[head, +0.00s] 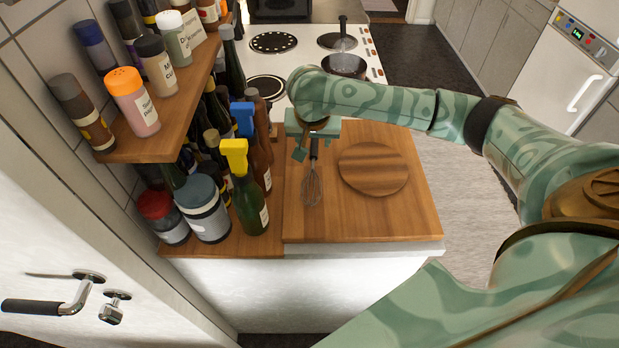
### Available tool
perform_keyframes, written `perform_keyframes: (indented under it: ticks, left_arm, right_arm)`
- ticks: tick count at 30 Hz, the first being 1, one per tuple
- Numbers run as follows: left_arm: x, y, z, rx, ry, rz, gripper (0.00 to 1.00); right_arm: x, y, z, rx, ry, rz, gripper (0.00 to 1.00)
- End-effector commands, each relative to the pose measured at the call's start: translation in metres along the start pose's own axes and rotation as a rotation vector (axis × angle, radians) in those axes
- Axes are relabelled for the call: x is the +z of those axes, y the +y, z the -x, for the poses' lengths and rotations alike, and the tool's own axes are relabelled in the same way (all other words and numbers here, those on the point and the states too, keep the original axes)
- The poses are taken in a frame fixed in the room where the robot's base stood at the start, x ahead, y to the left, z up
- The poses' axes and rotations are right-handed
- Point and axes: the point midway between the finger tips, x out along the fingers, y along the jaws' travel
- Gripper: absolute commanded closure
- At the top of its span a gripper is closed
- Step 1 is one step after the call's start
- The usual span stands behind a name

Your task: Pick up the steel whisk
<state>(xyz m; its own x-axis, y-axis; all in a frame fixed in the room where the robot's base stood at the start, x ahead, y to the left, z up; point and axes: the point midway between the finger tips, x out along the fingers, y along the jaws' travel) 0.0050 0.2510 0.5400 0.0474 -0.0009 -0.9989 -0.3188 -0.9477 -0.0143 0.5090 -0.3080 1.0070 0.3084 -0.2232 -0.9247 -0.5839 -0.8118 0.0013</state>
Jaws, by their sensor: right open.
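The steel whisk (312,187) lies on the wooden worktop board, its wire end toward the front edge and its dark handle pointing back toward the cooker. My right gripper (309,146) is over the handle end, open, with one finger showing just left of the handle. The other finger is hard to make out, and the top of the handle is partly hidden under the gripper. I cannot tell whether the fingers touch the handle. My left gripper is not in view.
A round wooden board (374,168) lies right of the whisk. Several bottles, one with a yellow top (249,200), crowd the left side below a spice shelf (165,125). Behind is the white cooker (308,62) with a pot (344,66). The worktop's front strip is clear.

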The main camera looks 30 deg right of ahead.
Motion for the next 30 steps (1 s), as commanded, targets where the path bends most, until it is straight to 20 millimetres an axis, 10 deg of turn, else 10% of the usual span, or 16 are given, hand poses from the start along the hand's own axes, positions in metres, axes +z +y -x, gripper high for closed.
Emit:
perform_keyframes:
  ticks: [21,27,30]
  left_arm:
    - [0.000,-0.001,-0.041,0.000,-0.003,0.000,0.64]
    - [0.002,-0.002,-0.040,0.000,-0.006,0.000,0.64]
    - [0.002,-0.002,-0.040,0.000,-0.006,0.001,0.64]
  right_arm:
    - [-0.010,-0.001,-0.058,0.000,0.002,0.002,0.54]
    - [-0.010,-0.001,-0.058,0.000,0.002,0.002,1.00]
    - [-0.010,-0.001,-0.058,0.000,0.002,0.002,1.00]
